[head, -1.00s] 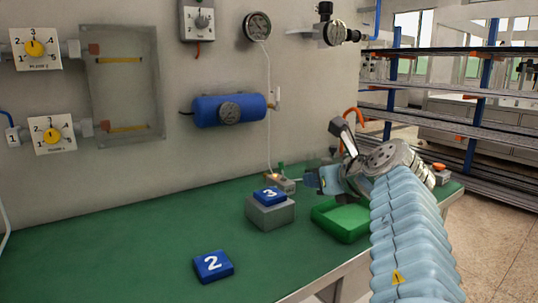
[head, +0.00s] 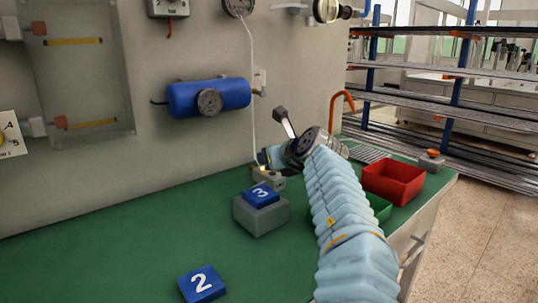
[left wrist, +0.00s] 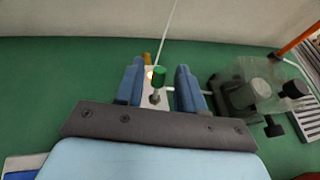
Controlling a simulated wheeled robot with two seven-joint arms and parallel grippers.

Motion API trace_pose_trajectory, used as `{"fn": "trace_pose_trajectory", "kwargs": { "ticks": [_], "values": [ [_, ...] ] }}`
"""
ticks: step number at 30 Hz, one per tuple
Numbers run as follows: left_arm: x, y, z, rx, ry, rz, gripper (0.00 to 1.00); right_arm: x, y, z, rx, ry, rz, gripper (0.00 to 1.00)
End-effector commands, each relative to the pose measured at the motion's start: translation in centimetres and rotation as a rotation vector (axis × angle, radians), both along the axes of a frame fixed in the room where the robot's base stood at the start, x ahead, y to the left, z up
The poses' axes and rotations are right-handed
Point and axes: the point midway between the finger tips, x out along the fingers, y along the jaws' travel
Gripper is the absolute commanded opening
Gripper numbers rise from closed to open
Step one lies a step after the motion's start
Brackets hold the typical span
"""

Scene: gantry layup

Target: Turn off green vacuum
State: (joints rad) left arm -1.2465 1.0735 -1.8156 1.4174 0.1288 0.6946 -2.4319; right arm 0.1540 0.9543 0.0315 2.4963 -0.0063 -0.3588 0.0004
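A small switch with a green cap (left wrist: 159,76) stands upright on a pale box (left wrist: 152,99), with a bright lamp beside it, in the left wrist view. My left gripper (left wrist: 158,72) is open, with one blue finger on each side of the green-capped switch. A gap shows between the cap and each finger. In the head view the left gripper (head: 266,157) is over the switch box (head: 268,181), behind block 3, and hides the green cap. The lit lamp shows on the box. My right gripper is in neither view.
Blue block 3 (head: 262,194) sits on a grey block (head: 260,217); blue block 2 (head: 202,284) lies nearer. A red bin (head: 393,181) and a partly hidden green bin (head: 380,207) stand right. A clear-bodied device (left wrist: 262,85) sits right of the fingers. A blue tank (head: 190,98) hangs on the wall.

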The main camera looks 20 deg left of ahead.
Motion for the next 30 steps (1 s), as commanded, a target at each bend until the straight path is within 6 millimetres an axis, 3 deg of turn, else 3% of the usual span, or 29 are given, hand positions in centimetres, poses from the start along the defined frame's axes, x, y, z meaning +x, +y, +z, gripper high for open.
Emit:
{"fn": "trace_pose_trajectory", "kwargs": {
  "ticks": [4,14,22,26,30],
  "values": [
    [1.0,1.1,-0.6,0.0,0.0,0.001,0.39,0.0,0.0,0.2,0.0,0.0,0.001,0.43],
    [1.3,1.3,-0.8,-0.001,-0.001,-0.001,0.39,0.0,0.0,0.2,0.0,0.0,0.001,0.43],
    [1.3,1.3,-0.8,0.0,0.0,-0.001,0.0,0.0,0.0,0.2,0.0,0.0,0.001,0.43],
    [1.3,1.3,-0.9,0.003,-0.002,-0.001,0.0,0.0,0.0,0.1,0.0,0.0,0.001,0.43],
    [1.1,1.0,-1.5,0.058,-0.034,0.0,0.0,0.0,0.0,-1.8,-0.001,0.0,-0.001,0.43]
  ]
}}
